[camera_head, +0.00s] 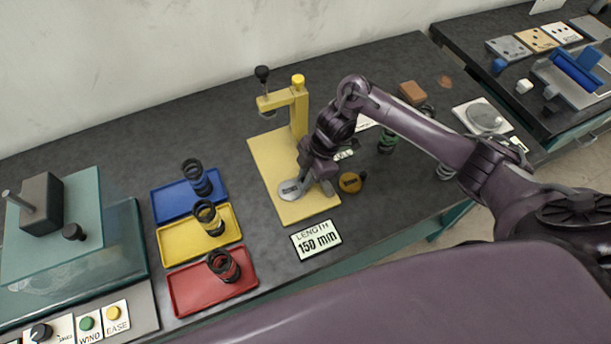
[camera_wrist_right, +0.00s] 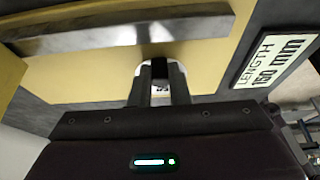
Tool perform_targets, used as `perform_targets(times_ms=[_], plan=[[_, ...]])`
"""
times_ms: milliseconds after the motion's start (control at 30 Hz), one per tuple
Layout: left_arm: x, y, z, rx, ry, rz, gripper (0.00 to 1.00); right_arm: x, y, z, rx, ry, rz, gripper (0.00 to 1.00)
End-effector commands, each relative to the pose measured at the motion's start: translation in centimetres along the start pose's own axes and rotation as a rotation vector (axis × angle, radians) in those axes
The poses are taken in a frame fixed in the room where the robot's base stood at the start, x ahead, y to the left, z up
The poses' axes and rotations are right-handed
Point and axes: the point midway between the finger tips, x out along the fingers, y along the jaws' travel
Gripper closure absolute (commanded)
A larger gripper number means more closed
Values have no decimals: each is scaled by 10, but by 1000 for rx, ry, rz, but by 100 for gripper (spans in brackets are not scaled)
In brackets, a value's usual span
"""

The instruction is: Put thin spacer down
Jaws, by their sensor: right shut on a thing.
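The thin spacer appears to be the flat silver disc (camera_head: 287,191) with a dark label, at the front of the yellow press base (camera_head: 267,156). My right gripper (camera_head: 310,186) is shut on its edge from the right. I cannot tell whether the disc touches the base or hovers just above it. In the right wrist view the fingers (camera_wrist_right: 160,88) close on a small pale part, and most of the disc is hidden. My left gripper is not in view.
The press column (camera_head: 299,112) stands behind. A brown round piece (camera_head: 350,182) lies to the right, and a "LENGTH 150 mm" sign (camera_head: 316,240) in front. Blue (camera_head: 168,205), yellow (camera_head: 172,248) and red (camera_head: 190,294) trays with dark springs are at left.

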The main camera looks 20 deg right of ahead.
Motion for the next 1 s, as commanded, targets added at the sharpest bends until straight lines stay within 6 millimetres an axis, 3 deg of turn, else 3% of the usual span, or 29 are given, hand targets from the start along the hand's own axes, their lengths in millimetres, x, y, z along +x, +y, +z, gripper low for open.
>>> perform_targets(times_ms=[33,67,233,633,1000], plan=[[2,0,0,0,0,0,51,3,0,1,0,0,0,100],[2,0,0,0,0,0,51,3,0,1,0,0,0,83],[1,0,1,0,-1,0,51,2,0,1,0,0,0,62],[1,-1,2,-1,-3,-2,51,-8,1,1,1,-1,3,62],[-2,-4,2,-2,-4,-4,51,-87,2,0,-3,-5,6,62]])
